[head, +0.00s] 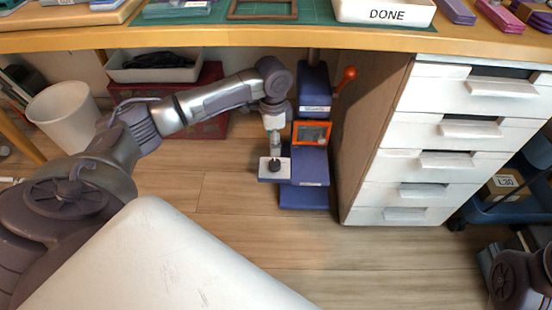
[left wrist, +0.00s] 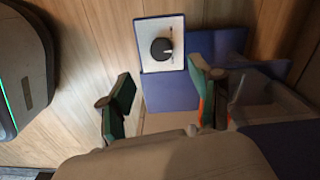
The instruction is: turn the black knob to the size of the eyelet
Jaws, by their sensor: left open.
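The black knob (head: 274,165) sits on a small white plate (head: 264,174) at the front of a blue press (head: 303,165) under the table. It also shows from above in the left wrist view (left wrist: 161,48), with a small pale pointer mark at its right side. My left gripper (head: 275,146) is above the knob in the head view. In the left wrist view its two fingers (left wrist: 160,108) are apart with nothing between them, and the knob lies beyond them. No eyelet can be made out. My right gripper is not in view.
The press has an orange-framed window (head: 311,133) and a red-ended lever (head: 346,76). A white drawer cabinet (head: 440,150) stands close on the right. A red box (head: 200,120) and a white bin (head: 62,115) are at the left. The tabletop (head: 200,38) overhangs the arm.

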